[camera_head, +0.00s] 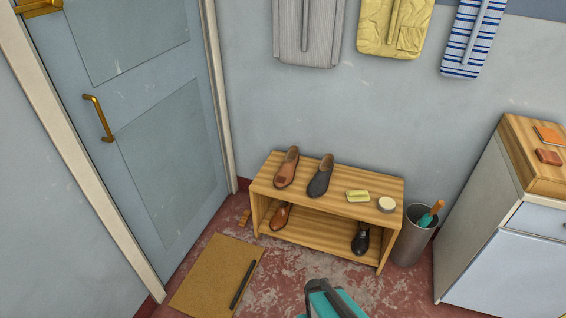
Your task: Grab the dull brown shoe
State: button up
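A brown shoe (287,168) stands on the top left of a wooden shoe bench (322,207), toe toward the wall or tilted up, with a darker patch near its front end. A second brown shoe (281,217) lies on the lower shelf at the left, partly under the top board; it looks smoother and more orange. At this size I cannot be sure which of the two is duller. A dark grey shoe (319,178) is beside the upper brown one. A black shoe (361,240) sits on the lower shelf at the right. Only a teal and grey part of my arm shows at the bottom edge; no fingertips are visible.
A grey bin (412,238) stands right of the bench, before a cabinet (500,220). A tan mat (215,280) with a dark rod (243,284) lies by the door (150,120).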

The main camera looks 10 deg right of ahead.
aim_at(285, 176)
jog(key=u, duration=0.45)
jog(key=i, duration=0.6)
jog(key=u, duration=0.75)
jog(key=i, duration=0.5)
jog(key=u, duration=0.25)
